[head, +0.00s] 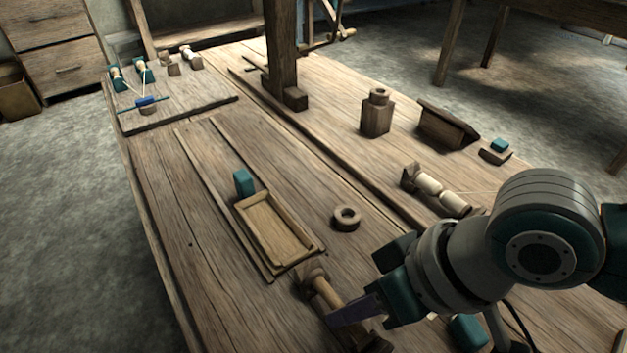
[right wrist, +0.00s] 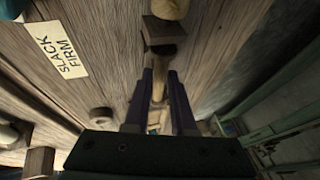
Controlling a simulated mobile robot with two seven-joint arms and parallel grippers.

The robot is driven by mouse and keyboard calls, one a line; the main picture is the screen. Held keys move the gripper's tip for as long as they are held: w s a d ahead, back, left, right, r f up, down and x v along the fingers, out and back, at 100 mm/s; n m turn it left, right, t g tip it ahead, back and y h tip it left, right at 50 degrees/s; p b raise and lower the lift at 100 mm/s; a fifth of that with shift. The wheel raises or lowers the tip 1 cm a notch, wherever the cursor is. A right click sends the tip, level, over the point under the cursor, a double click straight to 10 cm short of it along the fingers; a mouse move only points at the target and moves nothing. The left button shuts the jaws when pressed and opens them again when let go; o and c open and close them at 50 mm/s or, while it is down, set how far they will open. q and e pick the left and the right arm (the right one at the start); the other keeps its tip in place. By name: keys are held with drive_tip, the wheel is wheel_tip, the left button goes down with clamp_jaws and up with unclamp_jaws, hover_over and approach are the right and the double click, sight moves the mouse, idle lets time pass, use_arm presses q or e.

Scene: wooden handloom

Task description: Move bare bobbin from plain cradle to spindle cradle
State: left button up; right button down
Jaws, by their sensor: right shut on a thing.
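The bare wooden bobbin (head: 324,291) lies between the dark end blocks of a cradle (head: 311,273) near the table's front edge. My right gripper (head: 352,312) comes in from the right and is shut on the bobbin. In the right wrist view the bobbin (right wrist: 159,84) shows between the two dark fingers (right wrist: 163,95), with a cradle block (right wrist: 166,31) beyond it. I cannot tell whether the bobbin still touches its cradle. My left gripper is not in view.
A shallow wooden tray (head: 268,268) with a teal block (head: 243,183) by it lies to the left. A wooden ring (head: 346,218) lies near the middle. A thick post (head: 281,60) rises at the back. A SLACK/FIRM label (right wrist: 58,52) shows in the right wrist view.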

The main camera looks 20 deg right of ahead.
drive_tip(key=c, duration=0.7)
unclamp_jaws()
drive_tip(key=shift+r, duration=0.1)
drive_tip(key=shift+p+v, duration=2.6)
drive_tip(key=shift+v, duration=2.35)
